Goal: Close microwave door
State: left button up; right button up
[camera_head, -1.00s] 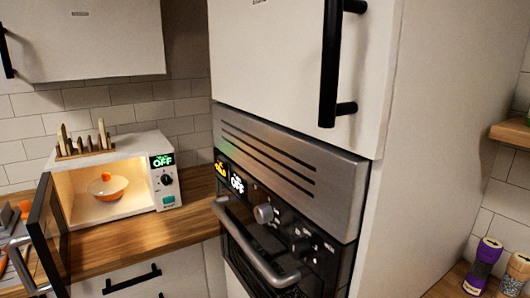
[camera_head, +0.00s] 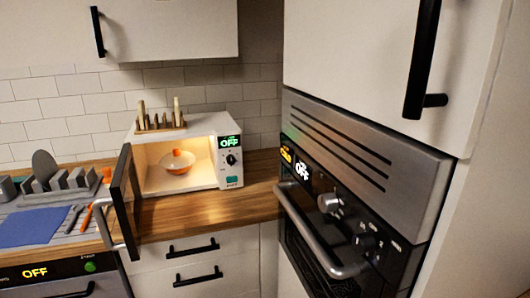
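The white microwave (camera_head: 202,128) stands on the wooden counter against the tiled wall, its inside lit. Its dark door (camera_head: 124,190) is open, swung out toward me at the left side of the opening. The door's metal handle (camera_head: 112,228) faces left. An orange and white lidded bowl (camera_head: 177,162) sits inside the microwave. The green display (camera_head: 230,142) on its right panel reads OFF. Neither of my grippers shows in this view.
A tall oven unit (camera_head: 340,200) with a protruding handle stands at right. At left, a dish rack (camera_head: 70,185), a blue cloth (camera_head: 32,226) and utensils lie on the counter. A wooden rack (camera_head: 160,125) sits on the microwave. Counter (camera_head: 215,208) before the microwave is clear.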

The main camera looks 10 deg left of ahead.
aim_at(130, 223)
jog(key=k+j+u, duration=0.1)
jog(key=j, duration=0.25)
jog(key=k+j+u, duration=0.1)
jog(key=j, duration=0.3)
jog(key=k+j+u, duration=0.15)
jog(key=j, duration=0.25)
jog(key=k+j+u, duration=0.1)
jog(key=j, duration=0.3)
jog(key=k+j+u, duration=0.1)
jog(key=j, duration=0.3)
jog(key=k, duration=0.05)
